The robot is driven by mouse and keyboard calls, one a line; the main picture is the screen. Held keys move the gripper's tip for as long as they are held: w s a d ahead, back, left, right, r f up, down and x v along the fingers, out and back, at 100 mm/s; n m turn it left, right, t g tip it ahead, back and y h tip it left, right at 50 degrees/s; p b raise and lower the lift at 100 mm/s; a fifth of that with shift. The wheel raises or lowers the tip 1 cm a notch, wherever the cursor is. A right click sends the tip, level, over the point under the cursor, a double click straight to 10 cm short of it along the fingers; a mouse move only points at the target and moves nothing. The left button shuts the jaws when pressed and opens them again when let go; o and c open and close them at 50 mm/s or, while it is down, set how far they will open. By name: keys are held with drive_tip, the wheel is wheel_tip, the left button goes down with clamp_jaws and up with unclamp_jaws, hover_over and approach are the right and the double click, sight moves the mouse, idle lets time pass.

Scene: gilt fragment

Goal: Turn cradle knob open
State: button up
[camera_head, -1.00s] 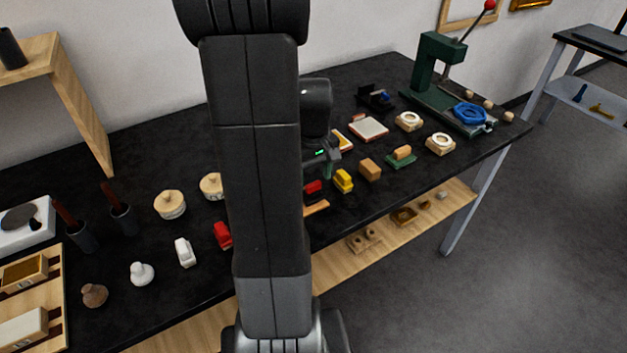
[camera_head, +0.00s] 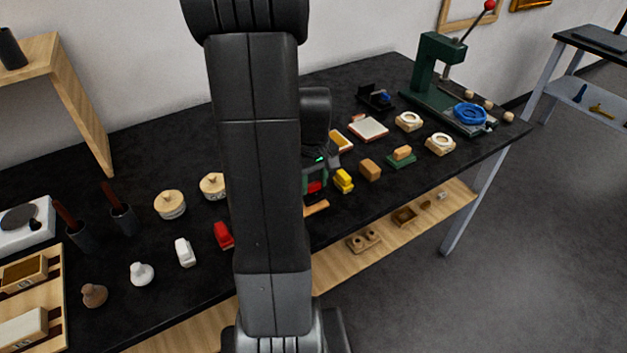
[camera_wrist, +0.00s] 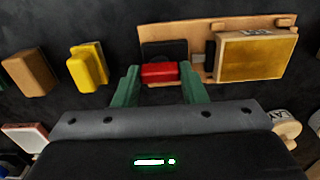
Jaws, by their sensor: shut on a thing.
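The cradle is a tan wooden board (camera_wrist: 200,28) in the wrist view, with a gold-faced block (camera_wrist: 256,56) on its right part. A red knob (camera_wrist: 159,72) sits in front of a dark square block on the board's left part. My gripper (camera_wrist: 160,80) has its green fingers on either side of the red knob and is shut on it. In the head view the red knob (camera_head: 315,187) shows small beside my arm, with my gripper (camera_head: 316,178) at it. My arm hides most of the cradle there; whether the knob is turned cannot be told.
A yellow block (camera_head: 344,181) and a brown block (camera_head: 370,169) stand close beside the cradle on the black table. A green-based block (camera_head: 402,156), pale round pieces and a green press (camera_head: 435,75) stand farther right. A red item (camera_head: 223,235) lies left of my arm.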

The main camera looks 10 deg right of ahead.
drive_tip(key=m, duration=0.4)
drive_tip(key=shift+m, duration=0.4)
drive_tip(key=m, duration=0.4)
drive_tip(key=shift+m+b, duration=0.3)
drive_tip(key=m, duration=0.4)
drive_tip(key=shift+m, duration=2.1)
drive_tip(key=o, duration=1)
